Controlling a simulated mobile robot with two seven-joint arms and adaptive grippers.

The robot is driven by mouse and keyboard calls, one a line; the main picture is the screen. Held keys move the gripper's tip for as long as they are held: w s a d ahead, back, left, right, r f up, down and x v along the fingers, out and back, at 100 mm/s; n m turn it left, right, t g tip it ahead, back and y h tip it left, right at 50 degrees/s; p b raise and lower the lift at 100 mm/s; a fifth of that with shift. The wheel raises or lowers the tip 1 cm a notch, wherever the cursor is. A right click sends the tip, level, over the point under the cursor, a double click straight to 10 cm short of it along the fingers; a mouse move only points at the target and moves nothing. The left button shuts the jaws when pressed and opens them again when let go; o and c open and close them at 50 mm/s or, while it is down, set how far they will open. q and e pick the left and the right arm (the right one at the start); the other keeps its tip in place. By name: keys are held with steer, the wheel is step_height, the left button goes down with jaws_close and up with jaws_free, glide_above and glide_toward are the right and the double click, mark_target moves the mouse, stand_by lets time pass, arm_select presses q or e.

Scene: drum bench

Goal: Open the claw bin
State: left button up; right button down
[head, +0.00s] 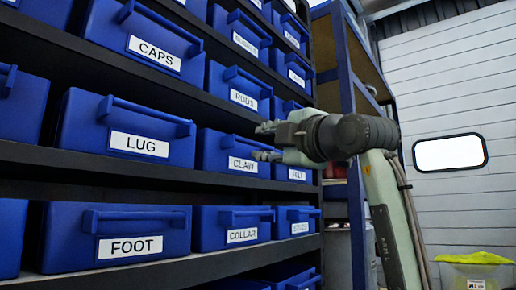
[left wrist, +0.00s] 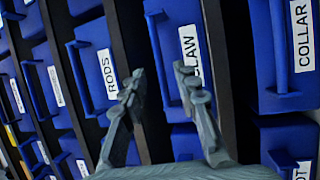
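The claw bin (head: 210,152) is a blue drawer-like bin with a white CLAW label and a bar handle, seated in the middle shelf row in the head view. Its front also shows in the left wrist view (left wrist: 178,20), turned sideways, with the handle left of the label. My left gripper (head: 261,141) is open and empty in front of this bin, its fingers pointing at the handle area. In the left wrist view the two fingertips (left wrist: 159,80) are spread either side of the handle's lower part. I cannot tell whether they touch it. My right gripper is out of view.
Blue bins crowd the dark shelves around it: the lug bin (head: 80,135) left, the rods bin (head: 220,82) above and the collar bin (head: 205,230) below. A blue rack post (head: 352,130) stands right of the shelves. A yellow-topped tub (head: 478,270) sits lower right.

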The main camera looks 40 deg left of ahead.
mark_target(255, 144)
arm_select(q)
steer(key=shift+x, duration=1.8)
steer(key=shift+w, duration=0.1)
jaws_close()
